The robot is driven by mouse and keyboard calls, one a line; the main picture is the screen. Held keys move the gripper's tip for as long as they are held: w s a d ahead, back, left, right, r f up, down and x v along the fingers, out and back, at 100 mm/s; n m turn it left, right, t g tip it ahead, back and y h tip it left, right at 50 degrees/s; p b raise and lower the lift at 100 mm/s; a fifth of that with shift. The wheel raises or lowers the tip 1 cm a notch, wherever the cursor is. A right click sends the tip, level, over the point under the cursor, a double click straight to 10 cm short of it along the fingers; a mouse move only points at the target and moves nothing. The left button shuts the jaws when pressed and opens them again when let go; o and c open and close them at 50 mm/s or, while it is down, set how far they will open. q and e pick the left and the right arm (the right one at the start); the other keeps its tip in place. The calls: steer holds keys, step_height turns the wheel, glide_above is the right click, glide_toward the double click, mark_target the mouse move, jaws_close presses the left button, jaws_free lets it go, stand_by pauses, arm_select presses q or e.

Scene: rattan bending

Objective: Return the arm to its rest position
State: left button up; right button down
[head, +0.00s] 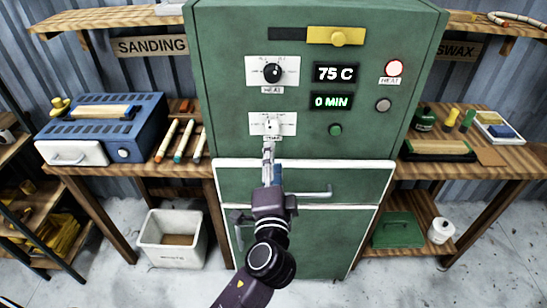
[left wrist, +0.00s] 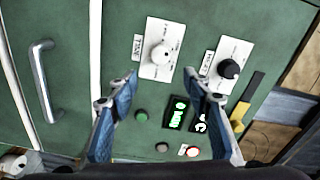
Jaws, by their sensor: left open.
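My left gripper (head: 268,148) is in front of the green steam cabinet (head: 230,60), just below the lower dial plate (head: 285,124). In the left wrist view my left gripper (left wrist: 160,80) shows two blue fingers spread apart with nothing between them. The lower dial's pale knob (left wrist: 161,53) lies just beyond the fingertips, apart from them in that view. The upper dial's black knob (head: 272,72) is higher on the panel. My right gripper is not in view.
Displays read 75 C (head: 335,73) and 0 MIN (head: 331,102). A blue machine (head: 130,118) and several sticks lie on the left bench. A white bin (head: 172,236) stands on the floor. The right bench (head: 480,155) holds small items.

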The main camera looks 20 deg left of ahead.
arm_select(q)
step_height(320, 180, down, 26)
steer(key=s+d+r+g+h, duration=0.1)
steer(key=s+d+g+h, duration=0.15)
steer(key=g, duration=0.25)
steer(key=s+a+f+n+g+h, duration=0.15)
steer(key=s+f, duration=0.25)
steer(key=f, duration=0.5)
steer(key=s+f+g, duration=0.2)
steer(key=s+f, duration=0.2)
steer(key=f, duration=0.5)
steer(key=s+a+f+n+g+h+b, duration=0.1)
steer(key=s+a+f+n+g, duration=0.1)
steer(key=s+f, duration=0.65)
steer(key=s+a+f+n+g, duration=0.1)
steer(key=s+a+f+g, duration=0.15)
steer(key=s+f, duration=0.65)
steer(key=s+a+f+n+g, duration=0.1)
steer(key=s+a+f+n, duration=0.1)
steer(key=s, duration=0.8)
steer(key=s+a+f+n+g, duration=0.1)
steer(key=s+f+n+g, duration=0.1)
steer(key=s, duration=0.9)
steer(key=shift+a+f+n+b, duration=0.35)
steer(key=shift+a+f+n, duration=0.1)
steer(key=shift+f, duration=0.45)
